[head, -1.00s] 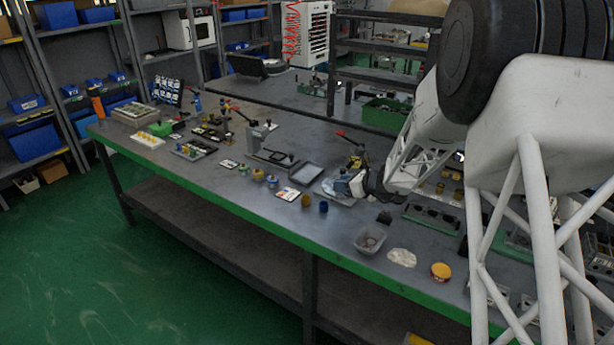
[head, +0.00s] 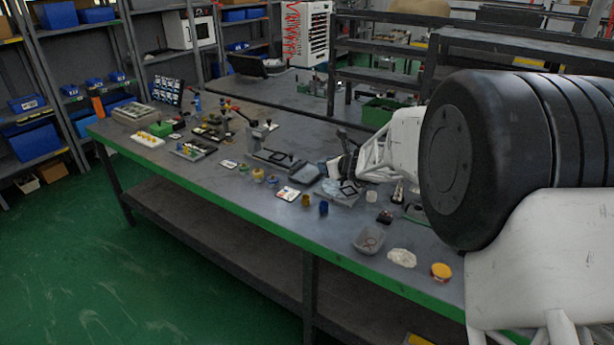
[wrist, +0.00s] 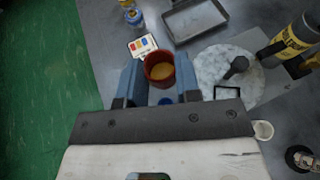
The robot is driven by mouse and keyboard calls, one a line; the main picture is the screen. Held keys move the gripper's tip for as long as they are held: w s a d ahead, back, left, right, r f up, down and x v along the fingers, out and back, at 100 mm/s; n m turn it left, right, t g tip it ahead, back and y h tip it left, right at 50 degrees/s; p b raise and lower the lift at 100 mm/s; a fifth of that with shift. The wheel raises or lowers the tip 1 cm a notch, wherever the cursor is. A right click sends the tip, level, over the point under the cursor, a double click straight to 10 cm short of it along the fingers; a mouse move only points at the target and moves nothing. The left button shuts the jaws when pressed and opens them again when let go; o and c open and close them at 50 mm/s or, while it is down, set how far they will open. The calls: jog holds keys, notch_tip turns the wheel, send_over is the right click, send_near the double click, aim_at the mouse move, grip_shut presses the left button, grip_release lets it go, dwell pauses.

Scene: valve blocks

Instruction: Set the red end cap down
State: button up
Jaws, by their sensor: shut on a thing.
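The red end cap (wrist: 159,56) is a round, cup-like piece with an orange inside, seen from above in the wrist view. My gripper (wrist: 159,76) is shut on it, with one blue-grey finger at each side. The cap is toward the fingertips, and the wrist view does not show clearly how high it is above the bench. In the head view my gripper (head: 346,160) is over the middle of the bench; I cannot make out the cap there.
A colour-marked card (wrist: 143,45), a grey tray (wrist: 193,18) and a round marbled plate (wrist: 226,66) lie around the gripper. A yellow can (wrist: 297,35) is at right. Yellow (head: 306,200) and blue (head: 323,208) caps stand near the bench's front edge.

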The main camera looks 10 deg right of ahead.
jog(key=shift+w+a+r+m+t+h, duration=0.2)
jog(key=shift+w+a+r+m+h, duration=0.15)
jog(key=shift+a+r, duration=0.2)
jog(key=shift+w+a+r+m+t+h, duration=0.25)
jog(key=shift+w+a+r+h, duration=0.15)
jog(key=shift+r, duration=0.25)
jog(key=w+a+r+m+h, duration=0.2)
jog(key=a+r+m+h, duration=0.2)
jog(key=a+r+h, duration=0.1)
jog(key=shift+s+d+f+m+g+h, duration=0.2)
jog(key=shift+f+m+h, duration=0.8)
jog(key=shift+f, duration=1.75)
jog(key=shift+s+d+f+m+g+h, duration=0.2)
jog(key=shift+f+m+h, duration=0.8)
jog(key=shift+f, duration=1.8)
jog(key=shift+s+d+f+m+g+h, duration=0.2)
jog(key=shift+f+m+h, duration=0.8)
jog(key=shift+f, duration=1.75)
jog(key=shift+w+d+f, duration=0.1)
jog(key=shift+w+f, duration=0.15)
jog(key=shift+w, duration=2.4)
jog(key=shift+w+d+f, duration=0.1)
jog(key=shift+w+f, duration=0.15)
jog(key=shift+w, duration=2.4)
jog(key=shift+w+f, duration=0.25)
jog(key=shift+w, duration=2.4)
